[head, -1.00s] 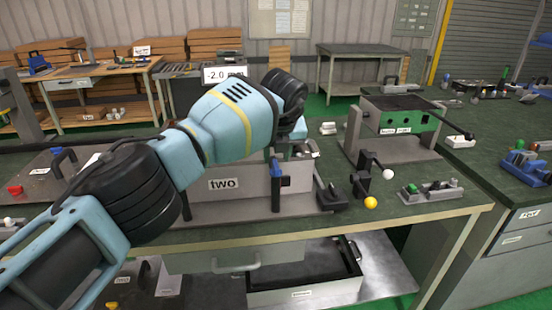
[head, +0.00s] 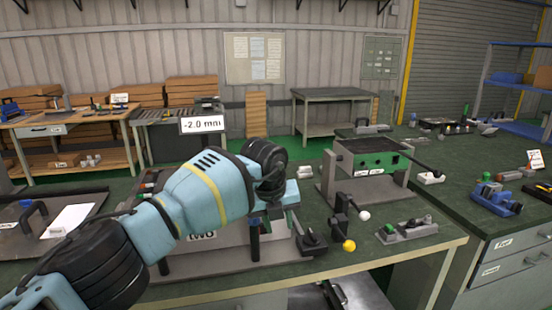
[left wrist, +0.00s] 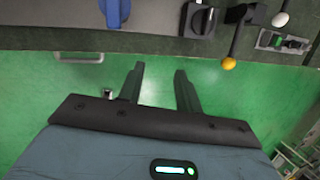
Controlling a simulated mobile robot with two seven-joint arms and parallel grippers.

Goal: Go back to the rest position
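My left gripper shows in the left wrist view (left wrist: 158,68), with its two dark fingers apart and nothing between them. The fingers stand over green floor (left wrist: 230,105), just off the workbench's front edge. My right gripper is in neither view.
The green workbench (head: 440,205) carries a lever with a yellow ball (head: 349,245), a white ball (head: 364,215), a black knob block (head: 312,243), a small grey device (head: 405,230) and a green-fronted unit (head: 375,160).

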